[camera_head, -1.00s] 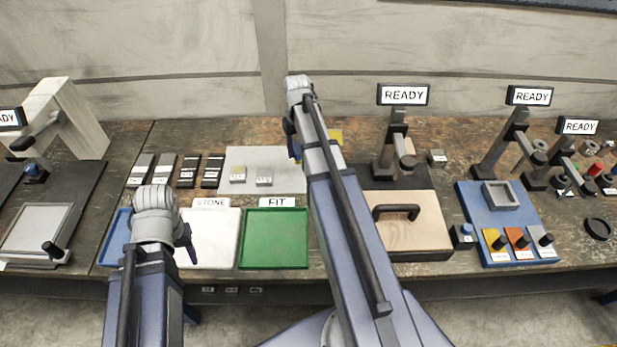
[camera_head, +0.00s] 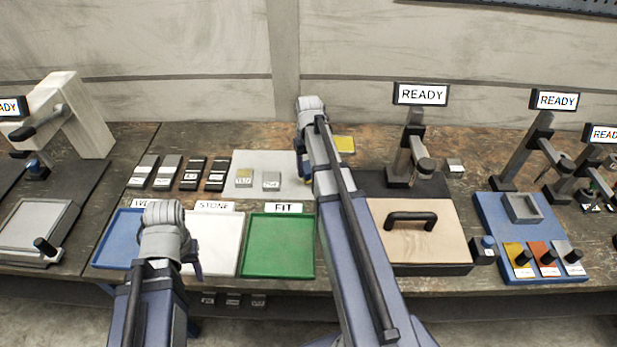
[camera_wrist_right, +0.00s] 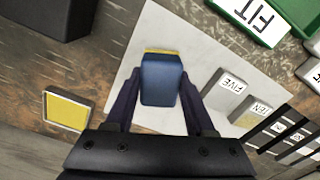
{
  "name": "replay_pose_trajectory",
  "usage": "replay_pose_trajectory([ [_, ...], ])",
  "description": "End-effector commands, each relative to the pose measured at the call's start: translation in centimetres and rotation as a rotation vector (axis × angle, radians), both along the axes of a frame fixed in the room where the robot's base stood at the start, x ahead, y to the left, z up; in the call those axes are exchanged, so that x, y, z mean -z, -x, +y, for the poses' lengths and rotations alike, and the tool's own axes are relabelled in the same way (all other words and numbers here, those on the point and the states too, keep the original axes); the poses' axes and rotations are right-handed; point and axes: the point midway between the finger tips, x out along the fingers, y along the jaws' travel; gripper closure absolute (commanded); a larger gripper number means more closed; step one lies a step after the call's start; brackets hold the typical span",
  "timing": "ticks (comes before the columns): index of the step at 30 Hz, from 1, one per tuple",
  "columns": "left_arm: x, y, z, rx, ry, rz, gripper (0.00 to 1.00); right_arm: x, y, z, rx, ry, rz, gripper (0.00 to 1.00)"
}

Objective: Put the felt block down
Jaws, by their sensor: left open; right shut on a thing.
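A blue block with a yellow edge (camera_wrist_right: 160,82), which looks like the felt block, is between the fingers of my right gripper (camera_wrist_right: 160,95). The gripper is shut on it. In the wrist view the block is over the pale plate (camera_wrist_right: 214,62); I cannot tell whether it touches it. In the head view my right gripper (camera_head: 303,168) is at the plate's right side, and my own arm mostly hides it and the block. My left gripper (camera_head: 191,260) is open near the white STONE tray (camera_head: 222,255) and the blue tray (camera_head: 112,250); its fingers are partly hidden.
Two small blocks marked FIVE (camera_wrist_right: 229,88) and TEN (camera_wrist_right: 257,112) lie on the plate beside the held block. A yellow square pad (camera_wrist_right: 67,110) is at the other side. The green FIT tray (camera_head: 280,250) is in front. A dark-based stand with a handled board (camera_head: 415,240) stands to the right.

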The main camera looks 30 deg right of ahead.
Motion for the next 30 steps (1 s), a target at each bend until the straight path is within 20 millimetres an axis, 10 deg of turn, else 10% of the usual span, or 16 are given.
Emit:
replay_pose_trajectory([
  [6,3.1,0.0,0.0,0.0,0.0,0.0,0.5,3.1,0.0,0.0,0.0,0.0,0.0,0.9],
  [20,3.5,0.0,0.0,0.0,0.0,0.0,0.5,3.5,0.0,0.0,0.0,0.0,0.0,0.9],
  [21,3.3,0.0,0.0,0.0,0.0,0.0,0.5,3.3,0.0,0.0,0.0,0.0,0.0,0.41],
  [30,3.3,0.0,0.0,0.0,0.0,0.0,0.5,3.3,0.0,0.0,0.0,0.0,0.0,0.15],
])
